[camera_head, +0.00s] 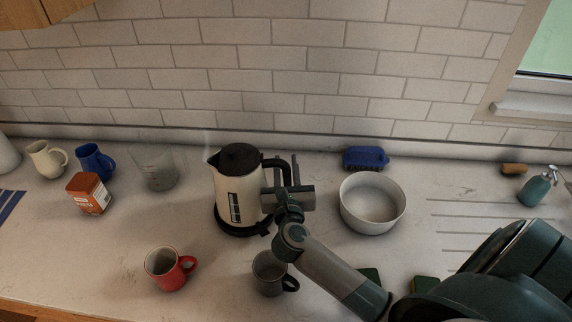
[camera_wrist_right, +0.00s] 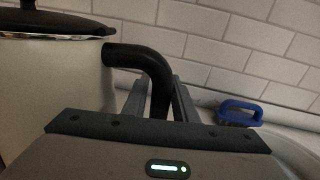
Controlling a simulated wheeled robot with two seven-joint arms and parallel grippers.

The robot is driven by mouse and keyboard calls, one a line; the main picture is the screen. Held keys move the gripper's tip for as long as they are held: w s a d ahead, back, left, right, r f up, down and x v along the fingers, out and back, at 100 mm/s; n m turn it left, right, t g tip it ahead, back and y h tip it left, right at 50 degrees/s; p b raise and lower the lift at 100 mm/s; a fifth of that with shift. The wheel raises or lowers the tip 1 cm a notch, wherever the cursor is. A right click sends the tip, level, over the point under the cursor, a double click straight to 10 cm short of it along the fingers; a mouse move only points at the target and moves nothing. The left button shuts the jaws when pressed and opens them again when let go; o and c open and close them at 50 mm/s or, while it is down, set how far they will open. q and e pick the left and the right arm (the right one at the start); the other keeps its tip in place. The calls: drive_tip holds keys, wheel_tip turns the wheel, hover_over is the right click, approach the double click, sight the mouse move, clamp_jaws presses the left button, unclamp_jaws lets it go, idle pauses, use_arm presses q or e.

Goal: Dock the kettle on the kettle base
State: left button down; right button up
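The cream kettle (camera_head: 229,190), with a black lid and handle, is upright at the middle of the counter. Its black base (camera_head: 236,229) shows directly under it; I cannot tell whether the kettle is fully seated or slightly above it. My right gripper (camera_head: 289,170) is at the handle on the kettle's right side. In the right wrist view, the handle (camera_wrist_right: 157,68) runs between the two fingers of the right gripper (camera_wrist_right: 159,100), with little gap on either side; it looks shut on the handle. My left gripper is not in view.
A red mug (camera_head: 164,270) and a grey mug (camera_head: 268,275) stand in front of the kettle. A clear glass (camera_head: 157,169) is left of it. A white bowl (camera_head: 372,203) and a blue brush-like item (camera_head: 366,158) are to the right. The tiled wall (camera_head: 300,85) is behind.

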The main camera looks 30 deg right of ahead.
sight(287, 178)
drive_tip(key=shift+v, duration=2.7)
drive_tip(key=v, duration=0.5)
drive_tip(key=shift+s+a+f, duration=0.1)
drive_tip(key=shift+s+a, duration=0.05)
drive_tip(key=shift+s, duration=0.15)
drive_tip(key=shift+s, duration=0.1)
